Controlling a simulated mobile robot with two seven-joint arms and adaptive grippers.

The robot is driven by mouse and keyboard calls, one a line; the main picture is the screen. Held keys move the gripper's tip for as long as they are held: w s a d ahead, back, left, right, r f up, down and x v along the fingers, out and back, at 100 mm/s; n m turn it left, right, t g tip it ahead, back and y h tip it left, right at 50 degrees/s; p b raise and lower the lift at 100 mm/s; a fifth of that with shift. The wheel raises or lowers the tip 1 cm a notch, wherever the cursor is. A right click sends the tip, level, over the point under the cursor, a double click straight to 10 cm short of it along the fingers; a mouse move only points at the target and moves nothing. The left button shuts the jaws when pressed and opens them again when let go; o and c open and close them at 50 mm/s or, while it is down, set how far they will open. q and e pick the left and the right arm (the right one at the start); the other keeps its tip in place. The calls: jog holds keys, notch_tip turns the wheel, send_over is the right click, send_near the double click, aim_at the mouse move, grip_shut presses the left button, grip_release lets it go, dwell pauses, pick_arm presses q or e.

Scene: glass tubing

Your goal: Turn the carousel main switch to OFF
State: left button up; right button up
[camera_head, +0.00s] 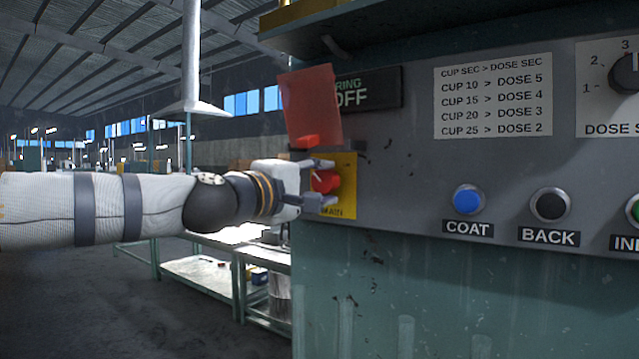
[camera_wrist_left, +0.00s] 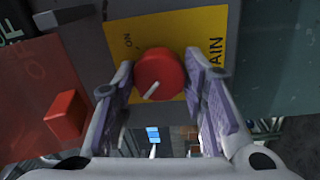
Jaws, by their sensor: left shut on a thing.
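The carousel main switch is a round red knob (camera_head: 325,182) on a yellow plate (camera_head: 347,168) at the panel's left edge. My left gripper (camera_head: 322,183) is shut on this knob, one finger above and one below. In the left wrist view the knob (camera_wrist_left: 159,72) sits between both fingertips (camera_wrist_left: 160,78). Its white pointer line slants to the lower left there, away from the ON lettering (camera_wrist_left: 128,40); in the head view it slants up and left. No OFF mark on the plate is readable. My right gripper is out of view.
A red flap (camera_head: 311,108) with a red block (camera_head: 305,142) stands just above the knob, close to my fingers, partly covering a dark OFF sign (camera_head: 370,90). Blue COAT (camera_head: 467,200) and black BACK (camera_head: 550,205) buttons lie to the right. Tables (camera_head: 205,275) stand behind.

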pick_arm(q)
jog(key=o, duration=1.2)
jog(key=shift+c, duration=0.2)
jog(key=v, duration=1.2)
jog(key=shift+d+f, duration=0.1)
